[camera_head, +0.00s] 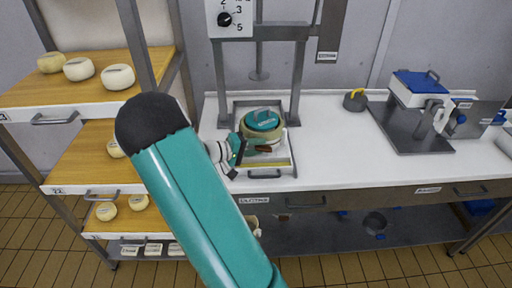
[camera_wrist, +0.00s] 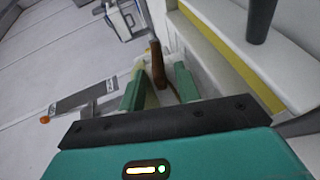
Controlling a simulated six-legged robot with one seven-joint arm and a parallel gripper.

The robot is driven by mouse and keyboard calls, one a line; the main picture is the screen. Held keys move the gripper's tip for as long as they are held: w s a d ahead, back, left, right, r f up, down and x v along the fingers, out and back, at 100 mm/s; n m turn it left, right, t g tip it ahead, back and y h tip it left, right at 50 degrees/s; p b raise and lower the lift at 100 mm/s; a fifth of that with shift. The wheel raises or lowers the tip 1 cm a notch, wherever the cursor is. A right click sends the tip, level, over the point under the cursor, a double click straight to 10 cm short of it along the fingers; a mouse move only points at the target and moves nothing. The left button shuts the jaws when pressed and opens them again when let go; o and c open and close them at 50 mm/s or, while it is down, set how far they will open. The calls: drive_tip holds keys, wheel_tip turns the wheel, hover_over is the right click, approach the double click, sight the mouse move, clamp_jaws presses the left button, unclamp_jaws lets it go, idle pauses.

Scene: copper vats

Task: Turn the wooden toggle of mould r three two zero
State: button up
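A round mould (camera_head: 243,128) with a teal lid (camera_head: 263,119) stands in a shallow tray under the press on the white counter. A brown wooden toggle (camera_head: 264,149) sticks out at its front side. My gripper (camera_head: 246,148) is at the mould's front left, close to the toggle. In the wrist view the two teal fingers of my gripper (camera_wrist: 160,72) are apart, with the upright brown toggle (camera_wrist: 156,60) between their tips. Gaps show beside the toggle, so I see no firm grip. The number on the mould is not readable.
A shelf rack (camera_head: 92,112) with pale cheeses stands on the left. Press posts (camera_head: 298,80) rise beside the mould. A dark weight with a yellow handle (camera_head: 355,100) and a blue-lidded device (camera_head: 415,88) stand to the right. The counter's right front is clear.

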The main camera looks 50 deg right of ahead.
drive_tip(key=shift+a, duration=0.15)
drive_tip(key=v, duration=1.3)
drive_tip(key=shift+a, duration=0.25)
drive_tip(key=shift+w+r, duration=0.1)
